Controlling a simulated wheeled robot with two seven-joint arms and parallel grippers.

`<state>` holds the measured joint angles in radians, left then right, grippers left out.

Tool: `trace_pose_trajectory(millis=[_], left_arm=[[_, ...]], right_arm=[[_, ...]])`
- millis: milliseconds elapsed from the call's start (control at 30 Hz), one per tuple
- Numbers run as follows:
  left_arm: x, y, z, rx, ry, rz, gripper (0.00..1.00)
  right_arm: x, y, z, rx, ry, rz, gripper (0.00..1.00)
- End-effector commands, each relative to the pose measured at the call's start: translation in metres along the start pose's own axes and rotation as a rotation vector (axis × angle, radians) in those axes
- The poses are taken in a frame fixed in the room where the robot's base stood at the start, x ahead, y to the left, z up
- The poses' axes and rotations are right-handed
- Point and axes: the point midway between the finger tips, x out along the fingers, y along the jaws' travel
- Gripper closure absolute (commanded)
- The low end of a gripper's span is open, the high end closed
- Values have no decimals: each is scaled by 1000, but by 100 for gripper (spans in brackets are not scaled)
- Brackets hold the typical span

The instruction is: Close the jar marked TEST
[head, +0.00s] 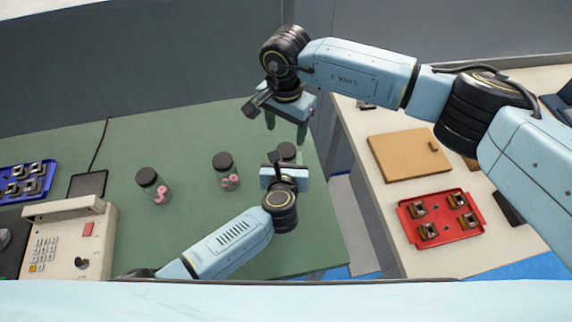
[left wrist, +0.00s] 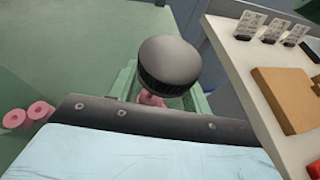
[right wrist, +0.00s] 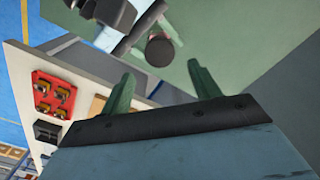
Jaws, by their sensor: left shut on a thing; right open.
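Three glass jars with dark lids stand on the green bench: a left jar (head: 153,186), a middle jar (head: 227,172) and a right jar, its lid (head: 287,151) showing. Pink pieces show in the left and middle jars. My left gripper (head: 285,168) is shut on the right jar; in the left wrist view its dark lid (left wrist: 168,62) rises above the green fingers, with pink below. I cannot tell how tightly the lid sits. My right gripper (head: 287,130) is open and empty beyond that jar; the lid (right wrist: 160,50) lies between its fingers in the right wrist view. No TEST marking is readable.
A white keypad device (head: 68,240) and a blue tray (head: 27,181) are at the left. At the right, a pale counter holds a brown board (head: 408,155) and a red tray (head: 441,217) of parts. A gap separates bench and counter. The bench's front middle is partly clear.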

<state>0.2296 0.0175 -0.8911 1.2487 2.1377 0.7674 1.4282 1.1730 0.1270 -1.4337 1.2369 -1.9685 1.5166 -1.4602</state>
Motion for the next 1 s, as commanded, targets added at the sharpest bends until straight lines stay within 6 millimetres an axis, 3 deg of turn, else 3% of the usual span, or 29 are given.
trace_pose_trajectory(millis=[200,400,800,1000], left_arm=[[0,0,-1,0,1,0,100],[0,0,-1,0,1,0,100],[0,0,0,0,1,0,100],[0,0,0,0,1,0,100]], right_arm=[[36,0,1,2,-2,2,38],[59,0,0,1,0,1,38],[66,0,0,1,1,-1,38],[66,0,0,1,1,-1,63]])
